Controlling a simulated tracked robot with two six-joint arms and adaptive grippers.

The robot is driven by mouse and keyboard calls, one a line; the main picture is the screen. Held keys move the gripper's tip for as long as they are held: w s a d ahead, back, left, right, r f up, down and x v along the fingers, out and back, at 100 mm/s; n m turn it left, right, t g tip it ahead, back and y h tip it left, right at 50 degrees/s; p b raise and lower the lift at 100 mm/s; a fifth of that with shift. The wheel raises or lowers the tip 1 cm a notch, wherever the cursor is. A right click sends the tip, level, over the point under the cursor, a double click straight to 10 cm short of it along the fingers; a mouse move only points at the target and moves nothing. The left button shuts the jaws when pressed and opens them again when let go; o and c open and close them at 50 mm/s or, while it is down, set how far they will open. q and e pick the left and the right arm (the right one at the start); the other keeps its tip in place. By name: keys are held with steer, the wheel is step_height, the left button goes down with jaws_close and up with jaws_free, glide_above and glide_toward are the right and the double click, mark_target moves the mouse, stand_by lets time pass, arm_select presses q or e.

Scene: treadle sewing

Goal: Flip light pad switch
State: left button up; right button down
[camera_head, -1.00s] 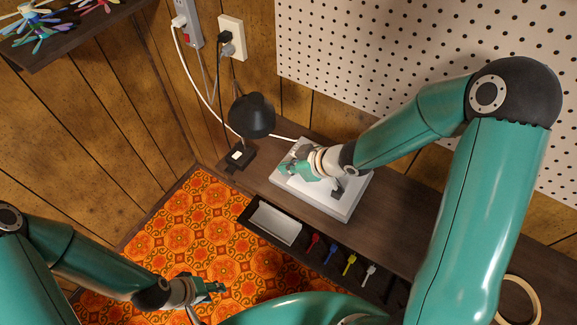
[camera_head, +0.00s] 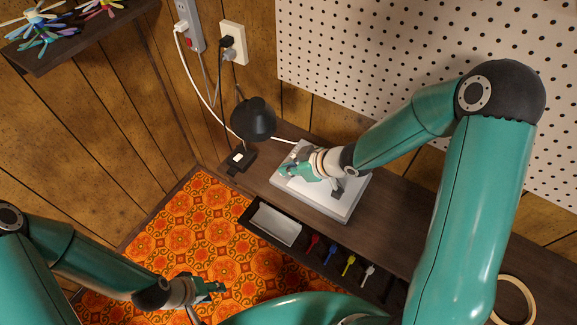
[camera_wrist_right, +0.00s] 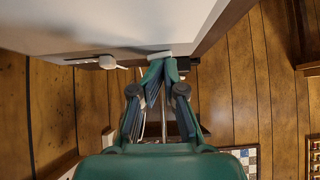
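The light pad (camera_head: 345,205) is a flat white box on the dark wooden table. Its side edge also fills the top of the right wrist view (camera_wrist_right: 90,45). My right gripper (camera_head: 284,170) is over the pad's left part in the head view. In the wrist view its two fingers converge, with tips (camera_wrist_right: 162,66) together at the pad's edge, by a small pale piece (camera_wrist_right: 160,55); whether they touch it is unclear. A white plug-like piece (camera_wrist_right: 107,62) sits farther left on that edge. I cannot tell which piece is the switch. My left gripper (camera_head: 217,287) hangs over the patterned floor, away from the pad.
A black lamp (camera_head: 253,118) stands left of the pad. A white cord (camera_head: 195,85) runs from the wall outlet behind it. A tray (camera_head: 277,226) and several colored small tools (camera_head: 332,252) lie in front of the pad. A pegboard (camera_head: 400,60) rises behind.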

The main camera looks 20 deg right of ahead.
steer(key=shift+s+d+f, duration=0.1)
steer(key=shift+d+f, duration=0.15)
steer(key=shift+f, duration=0.15)
steer(key=shift+r+p, duration=0.4)
steer(key=shift+r, duration=0.05)
steer(key=r+p, duration=0.1)
steer(key=r, duration=0.1)
steer(key=a+r+p, duration=0.1)
steer(key=r+p, duration=0.1)
steer(key=shift+r, duration=0.3)
steer(key=s+p+v, duration=0.1)
steer(key=p+v, duration=0.1)
steer(key=v, duration=0.7)
steer(key=shift+s+a, duration=0.25)
steer(key=shift+a, duration=0.05)
